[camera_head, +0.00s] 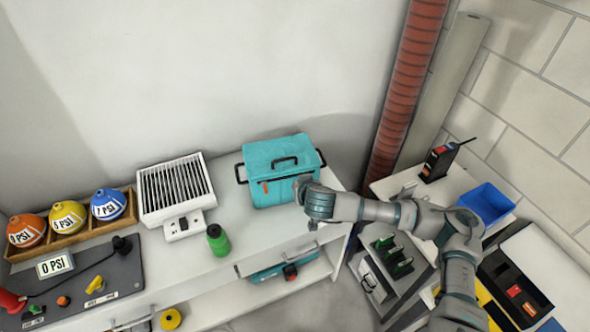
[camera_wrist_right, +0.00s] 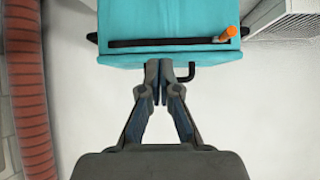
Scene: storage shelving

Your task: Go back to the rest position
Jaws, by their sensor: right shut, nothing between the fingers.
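My right arm comes in from the lower right in the head view. Its gripper (camera_head: 308,187) is at the front right side of a teal cooler box (camera_head: 280,153) with black handles. In the right wrist view the gripper (camera_wrist_right: 163,76) is shut, with its fingertips together and nothing between them. The teal box (camera_wrist_right: 120,20) fills the top of that view, with a black bar and an orange tab. The fingertips appear close to the box edge; I cannot tell whether they touch it. My left gripper is not in view.
The box stands on a white shelf unit (camera_head: 250,222). A white heater (camera_head: 175,187), green bottle (camera_head: 217,240), and several coloured balls in a wooden rack (camera_head: 75,225) stand left. A red pipe (camera_head: 403,95) rises behind. A radio (camera_head: 438,162) and blue bin (camera_head: 487,203) are right.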

